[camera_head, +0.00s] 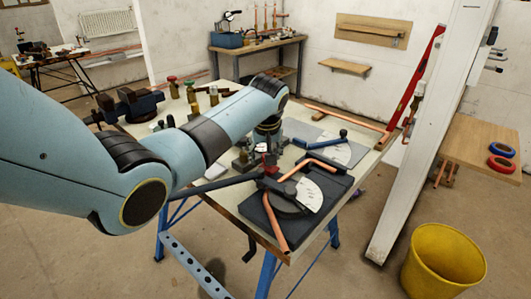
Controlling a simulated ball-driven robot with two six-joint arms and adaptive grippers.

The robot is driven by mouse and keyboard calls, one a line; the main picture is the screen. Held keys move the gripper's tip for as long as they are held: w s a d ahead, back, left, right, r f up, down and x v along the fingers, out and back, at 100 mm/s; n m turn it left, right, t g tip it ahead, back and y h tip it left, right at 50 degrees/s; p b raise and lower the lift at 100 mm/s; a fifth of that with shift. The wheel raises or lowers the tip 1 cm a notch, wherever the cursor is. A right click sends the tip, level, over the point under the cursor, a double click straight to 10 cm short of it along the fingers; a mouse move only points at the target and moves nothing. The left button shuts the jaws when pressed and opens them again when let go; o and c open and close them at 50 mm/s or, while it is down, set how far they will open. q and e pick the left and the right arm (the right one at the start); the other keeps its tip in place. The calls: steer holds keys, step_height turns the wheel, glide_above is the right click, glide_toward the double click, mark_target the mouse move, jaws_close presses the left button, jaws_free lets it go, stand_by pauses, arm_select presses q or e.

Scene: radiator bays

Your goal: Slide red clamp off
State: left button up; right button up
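My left arm reaches in from the left over the workbench (225,196). Its gripper (268,150) points down near the middle of the bench, and the fingertips are small and partly hidden. A small red part (264,171), perhaps the red clamp, shows just below the gripper, beside the pipe bender (287,198). I cannot tell whether the gripper touches it or whether its fingers are open or shut. The bender sits on a dark plate and has a bent copper pipe (274,222) in it. My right gripper is not in view.
A dark vise (130,105) and fittings with red and green tops (173,86) stand at the bench's back left. A second bender handle (318,137) lies behind. A red level (417,78) leans at right, near a white post (430,130). A yellow bucket (443,262) stands on the floor.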

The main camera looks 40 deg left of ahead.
arm_select(q)
steer(key=shift+d+r, duration=0.1)
steer(key=v, duration=1.1)
steer(key=shift+s+r, duration=0.15)
steer(key=shift+r, duration=0.2)
